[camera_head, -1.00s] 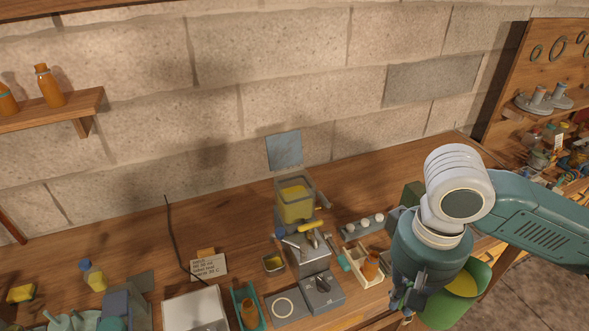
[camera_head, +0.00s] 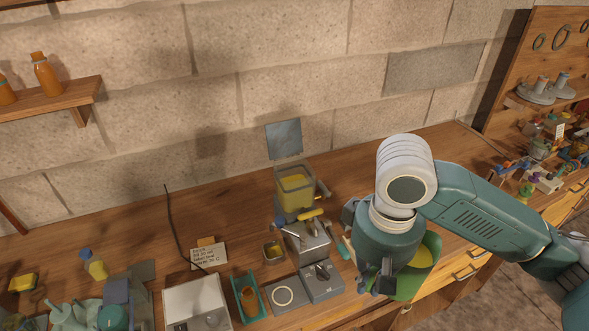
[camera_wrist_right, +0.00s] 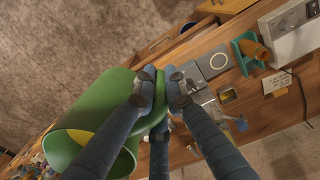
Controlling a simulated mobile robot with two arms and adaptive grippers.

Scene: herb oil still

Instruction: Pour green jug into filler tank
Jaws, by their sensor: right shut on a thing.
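The green jug (camera_head: 428,250) with yellow inside hangs at my right gripper (camera_head: 377,280), in front of the bench edge in the head view. In the right wrist view my right gripper (camera_wrist_right: 160,88) is shut on the jug's handle side, and the green jug (camera_wrist_right: 88,118) lies to the left of the fingers with its mouth facing the camera. The filler tank (camera_head: 296,190), a clear box with yellow contents, tops the grey machine on the bench, left of and behind my right gripper. My left gripper is not in view.
A grey machine block (camera_head: 320,280) with a knob stands below the tank. A teal holder (camera_head: 247,300) with an orange bottle, a white box (camera_head: 195,300) and a note card (camera_head: 208,257) are to its left. My right arm hides part of the bench.

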